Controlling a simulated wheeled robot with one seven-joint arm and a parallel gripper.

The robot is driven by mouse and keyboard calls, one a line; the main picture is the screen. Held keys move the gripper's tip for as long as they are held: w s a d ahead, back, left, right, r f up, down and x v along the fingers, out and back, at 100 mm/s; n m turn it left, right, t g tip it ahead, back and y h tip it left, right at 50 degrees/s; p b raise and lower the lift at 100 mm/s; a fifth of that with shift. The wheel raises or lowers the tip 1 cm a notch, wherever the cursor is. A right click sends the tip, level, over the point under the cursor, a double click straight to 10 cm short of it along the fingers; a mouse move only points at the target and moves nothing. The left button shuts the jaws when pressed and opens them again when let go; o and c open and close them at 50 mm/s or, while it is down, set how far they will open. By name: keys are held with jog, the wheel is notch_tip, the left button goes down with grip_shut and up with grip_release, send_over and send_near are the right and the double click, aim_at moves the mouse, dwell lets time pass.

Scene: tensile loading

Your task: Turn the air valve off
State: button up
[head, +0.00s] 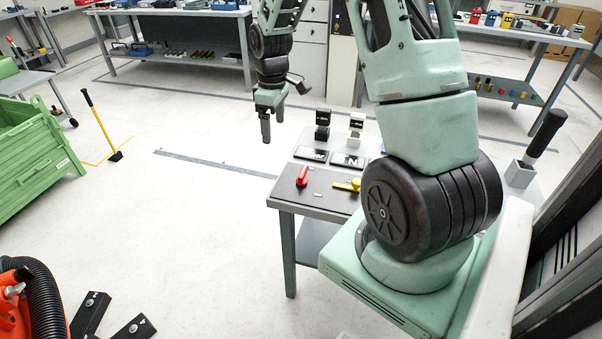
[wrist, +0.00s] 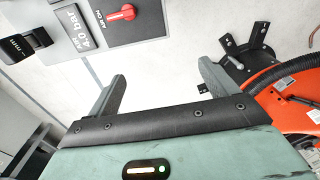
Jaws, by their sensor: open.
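The air valve's red handle (head: 302,176) sits on the dark top of a small bench (head: 322,198), left of a yellow handle (head: 347,185). In the wrist view, the red handle (wrist: 121,13) is near the top edge, beside a plate reading "AIR 4.0 bar" (wrist: 76,29). My gripper (head: 273,122) is open and empty, up and left of the bench in the head view. In the wrist view, the two fingers stand wide apart (wrist: 163,85) with floor between them, clear of the handle.
Two small upright blocks, one black (head: 322,124) and one white and black (head: 356,126), stand at the bench's back behind label plates. My arm hides the bench's right part. An orange machine with a black hose (head: 42,290) stands at lower left. A green crate (head: 35,150) is left.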

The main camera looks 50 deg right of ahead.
send_over(303, 171)
notch_tip(303, 171, down, 4)
jog(key=r, duration=0.1)
jog(key=f, duration=0.1)
jog(key=shift+m, duration=0.3)
notch_tip(303, 171, down, 17)
jog(key=shift+r+p, duration=0.1)
jog(key=shift+p, duration=1)
jog(key=c, duration=1)
